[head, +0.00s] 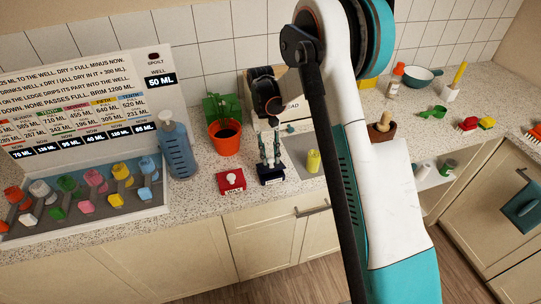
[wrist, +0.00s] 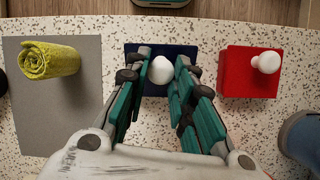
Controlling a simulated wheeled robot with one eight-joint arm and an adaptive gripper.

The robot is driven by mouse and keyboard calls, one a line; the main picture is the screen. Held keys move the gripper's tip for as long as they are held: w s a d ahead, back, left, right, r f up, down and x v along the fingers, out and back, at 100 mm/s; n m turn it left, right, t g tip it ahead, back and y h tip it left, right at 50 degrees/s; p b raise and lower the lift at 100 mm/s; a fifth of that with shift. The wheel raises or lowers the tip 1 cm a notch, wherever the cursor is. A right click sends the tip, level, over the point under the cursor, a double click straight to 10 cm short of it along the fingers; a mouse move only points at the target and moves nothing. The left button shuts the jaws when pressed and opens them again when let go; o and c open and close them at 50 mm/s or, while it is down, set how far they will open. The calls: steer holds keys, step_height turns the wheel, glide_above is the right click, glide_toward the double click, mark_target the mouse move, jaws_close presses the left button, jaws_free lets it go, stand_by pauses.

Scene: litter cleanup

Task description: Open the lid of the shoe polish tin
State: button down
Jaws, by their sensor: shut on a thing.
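A dark blue square box or lid (wrist: 133,50) with a round white knob (wrist: 160,70) lies under my gripper in the wrist view. It also shows in the head view as a dark block (head: 271,180) with a small pale label, too small to read. My gripper (wrist: 162,72) points down, with its teal fingers on either side of the white knob and shut on it. In the head view my gripper (head: 270,162) stands right over the dark block. I cannot tell whether the lid is apart from what is below it. The tin's body is not distinct.
A red square block with a white knob (wrist: 265,62) sits close on the right in the wrist view. A rolled green cloth (wrist: 48,60) lies on a grey mat (wrist: 30,130) at left. An orange pot (head: 226,140) and blue bottle (head: 176,150) stand nearby on the speckled counter.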

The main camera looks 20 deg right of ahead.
steer(key=c, duration=1.3)
jaws_free()
steer(key=shift+c, duration=0.2)
steer(key=shift+d, duration=0.1)
steer(key=shift+w+r, duration=0.15)
steer(key=v, duration=1.1)
steer(key=shift+r, duration=0.35)
steer(key=shift+w+d, duration=0.1)
